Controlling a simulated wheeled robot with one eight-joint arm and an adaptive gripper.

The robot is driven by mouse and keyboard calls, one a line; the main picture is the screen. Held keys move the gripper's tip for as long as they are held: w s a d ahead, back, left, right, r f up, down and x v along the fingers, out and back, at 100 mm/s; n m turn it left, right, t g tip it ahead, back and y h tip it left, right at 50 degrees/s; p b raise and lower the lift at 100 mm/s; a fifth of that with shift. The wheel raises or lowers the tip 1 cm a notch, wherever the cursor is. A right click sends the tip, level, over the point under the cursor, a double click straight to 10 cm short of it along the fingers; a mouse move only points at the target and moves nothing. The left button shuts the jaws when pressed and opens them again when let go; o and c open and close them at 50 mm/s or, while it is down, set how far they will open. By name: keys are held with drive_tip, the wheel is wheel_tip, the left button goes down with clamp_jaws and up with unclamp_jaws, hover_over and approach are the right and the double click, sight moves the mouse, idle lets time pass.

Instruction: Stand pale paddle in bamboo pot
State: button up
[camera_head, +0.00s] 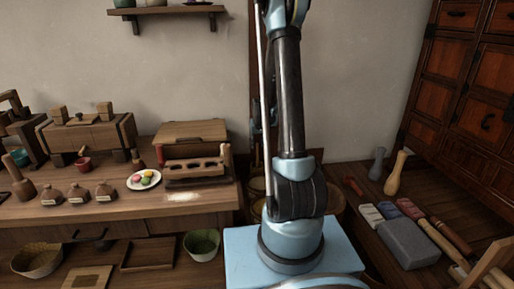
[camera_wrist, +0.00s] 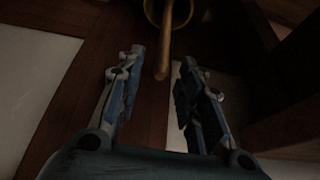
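In the wrist view my gripper (camera_wrist: 161,62) is open, its two blue-grey fingers wide apart with nothing touching them. A light brown wooden rod (camera_wrist: 165,50) shows between and beyond the fingertips. Its upper part overlaps a yellowish round rim (camera_wrist: 149,10) at the top edge. I cannot tell whether the rod is the pale paddle's handle or whether the rim is the bamboo pot. In the head view my arm covers the middle, and my gripper cannot be made out. I cannot identify the paddle or the pot for certain there.
A left bench holds a plate of coloured sweets (camera_head: 144,179), a slotted wooden rack (camera_head: 193,167) and several stoppered jars. A green bowl (camera_head: 202,244) sits on the shelf below. The right bench holds a grey block (camera_head: 409,244), a pale vase-like object (camera_head: 397,174) and rods. A cabinet (camera_head: 470,100) stands behind.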

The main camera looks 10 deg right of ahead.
drive_tip(key=v, duration=0.7)
drive_tip(key=shift+s+r, duration=0.1)
drive_tip(key=shift+s, duration=0.05)
idle(0.7)
drive_tip(key=s+r, duration=0.6)
drive_tip(key=s, duration=0.5)
drive_tip(key=s+f+g, duration=0.2)
drive_tip(key=s, duration=2.7)
drive_tip(key=shift+s+g, duration=0.3)
drive_tip(key=shift+s+d, duration=0.1)
